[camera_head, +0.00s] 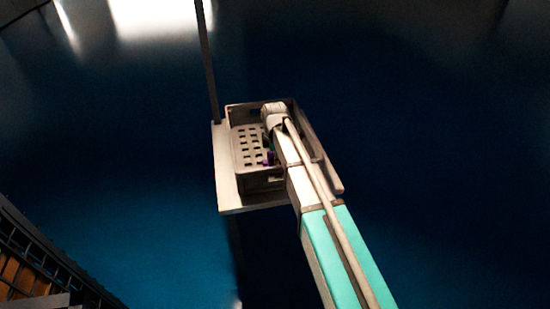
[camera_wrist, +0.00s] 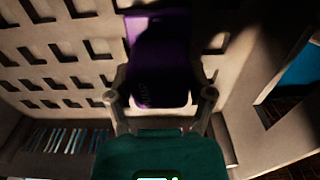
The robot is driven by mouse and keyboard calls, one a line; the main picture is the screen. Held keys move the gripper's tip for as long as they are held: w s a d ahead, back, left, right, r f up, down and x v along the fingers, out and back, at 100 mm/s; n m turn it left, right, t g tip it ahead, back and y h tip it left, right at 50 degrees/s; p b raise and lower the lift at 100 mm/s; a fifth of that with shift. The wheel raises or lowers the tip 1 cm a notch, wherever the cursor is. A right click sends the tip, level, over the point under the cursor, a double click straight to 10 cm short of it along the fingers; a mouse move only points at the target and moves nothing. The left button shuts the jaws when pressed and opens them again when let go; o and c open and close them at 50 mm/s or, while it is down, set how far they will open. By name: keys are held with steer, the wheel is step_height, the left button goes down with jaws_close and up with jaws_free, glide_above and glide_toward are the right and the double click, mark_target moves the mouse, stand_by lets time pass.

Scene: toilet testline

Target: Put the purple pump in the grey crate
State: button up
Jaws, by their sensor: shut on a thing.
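The purple pump (camera_wrist: 158,62) is in the middle of the wrist view, between the two fingers of my gripper (camera_wrist: 160,97). My gripper is shut on it. The grey crate (camera_head: 248,184) stands on a small pale table in the head view, and my arm reaches over its right part. A small bit of the purple pump (camera_head: 269,158) shows inside the crate's outline, left of my arm. The crate's slotted inside (camera_wrist: 62,66) fills much of the wrist view behind the pump. I cannot tell whether the pump touches the crate floor. My arm hides the crate's right part in the head view.
The pale table (camera_head: 228,190) extends a little past the crate at the left and front. A thin dark post (camera_head: 208,65) rises at the table's far left corner. A dark rack with orange-brown items (camera_head: 25,275) is at the lower left. Dark blue floor lies around the table.

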steer(key=shift+f, duration=0.1)
steer(key=o, duration=1.3)
step_height(320, 180, up, 12)
steer(key=p, duration=1.2)
steer(key=shift+d, duration=0.1)
